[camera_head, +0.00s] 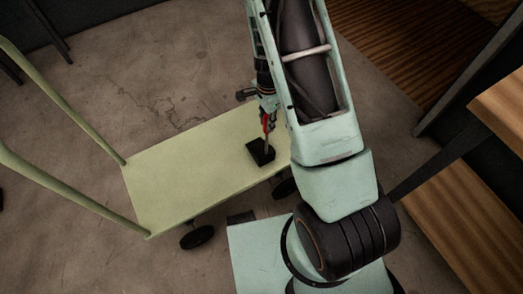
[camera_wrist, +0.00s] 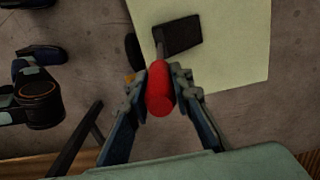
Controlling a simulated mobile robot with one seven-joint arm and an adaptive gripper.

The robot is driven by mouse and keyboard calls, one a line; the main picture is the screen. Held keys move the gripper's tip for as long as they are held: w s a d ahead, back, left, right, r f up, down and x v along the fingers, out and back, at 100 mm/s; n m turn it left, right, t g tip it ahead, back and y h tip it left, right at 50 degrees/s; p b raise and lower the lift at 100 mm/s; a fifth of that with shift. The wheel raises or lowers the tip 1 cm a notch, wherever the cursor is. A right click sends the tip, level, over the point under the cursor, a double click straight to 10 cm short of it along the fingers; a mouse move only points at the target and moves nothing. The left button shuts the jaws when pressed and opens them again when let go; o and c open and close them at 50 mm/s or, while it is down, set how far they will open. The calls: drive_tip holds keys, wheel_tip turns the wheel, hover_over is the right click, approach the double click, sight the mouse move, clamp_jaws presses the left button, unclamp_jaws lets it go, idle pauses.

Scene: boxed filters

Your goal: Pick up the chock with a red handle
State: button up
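The chock (camera_head: 261,152) is a black block with a red handle (camera_head: 266,126) rising from it on a thin stem. It is at the right end of the pale green cart's platform (camera_head: 190,170); I cannot tell whether it touches the platform. My gripper (camera_head: 268,108) is above it, around the handle. In the wrist view, the red handle (camera_wrist: 160,92) sits between the two fingers of my gripper (camera_wrist: 161,75), which appear to press on both its sides. The black block (camera_wrist: 178,36) shows beyond the handle, against the platform.
The cart has two pale green rails (camera_head: 66,97) at its left and dark wheels (camera_head: 197,237) below. The rest of its platform is bare. A wooden shelf unit (camera_head: 455,205) stands at the right. Concrete floor (camera_head: 150,75) lies open behind the cart.

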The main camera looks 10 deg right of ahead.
drive_tip(key=shift+w, duration=0.1)
clamp_jaws()
drive_tip(key=shift+r, duration=0.2)
